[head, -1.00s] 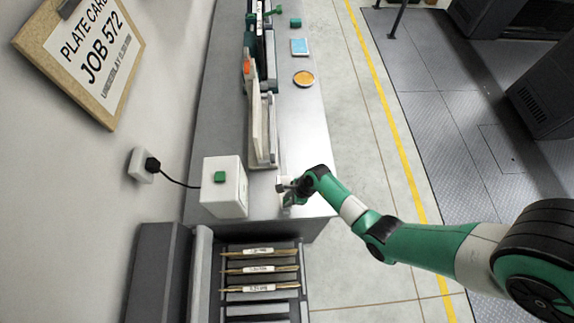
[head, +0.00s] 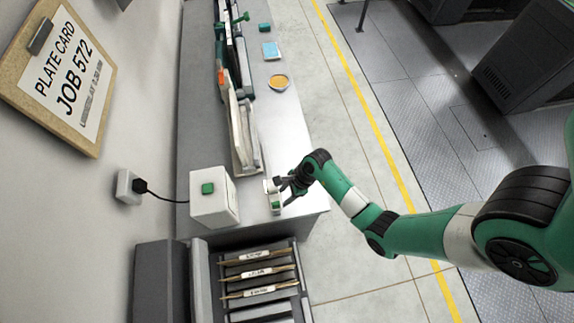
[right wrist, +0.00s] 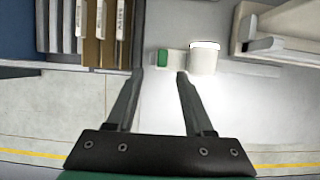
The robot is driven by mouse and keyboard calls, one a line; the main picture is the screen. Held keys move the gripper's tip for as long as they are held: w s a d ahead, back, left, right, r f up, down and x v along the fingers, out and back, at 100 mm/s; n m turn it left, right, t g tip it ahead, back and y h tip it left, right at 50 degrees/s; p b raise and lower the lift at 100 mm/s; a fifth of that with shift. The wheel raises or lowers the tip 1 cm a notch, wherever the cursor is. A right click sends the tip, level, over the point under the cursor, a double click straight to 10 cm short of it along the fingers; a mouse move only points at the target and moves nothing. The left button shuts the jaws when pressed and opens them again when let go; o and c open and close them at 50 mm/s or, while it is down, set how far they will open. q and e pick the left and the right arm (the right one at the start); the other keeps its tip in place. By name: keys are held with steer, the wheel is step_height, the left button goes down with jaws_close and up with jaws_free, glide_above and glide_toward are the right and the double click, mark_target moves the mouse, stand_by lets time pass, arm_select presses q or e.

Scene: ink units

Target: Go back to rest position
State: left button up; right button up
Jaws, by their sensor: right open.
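My right gripper (head: 284,184) is at the near right end of the grey bench (head: 292,150). Its jaws are open and empty; in the right wrist view the two dark fingers (right wrist: 160,74) stand apart with bare bench between them. A small white and green unit (head: 274,204) is on the bench just beyond the fingertips. In the right wrist view it shows as a green block (right wrist: 163,57) beside a white cylinder (right wrist: 204,58); the fingers appear clear of it. My left gripper is not in view.
A white box with a green button (head: 208,188) stands left of my gripper. A pale upright rack (head: 240,130) is behind it. An orange round dish (head: 278,82) and blue pad (head: 271,50) lie farther back. Slotted plates (head: 258,271) are in front.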

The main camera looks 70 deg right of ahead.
steer(key=shift+v, duration=1.15)
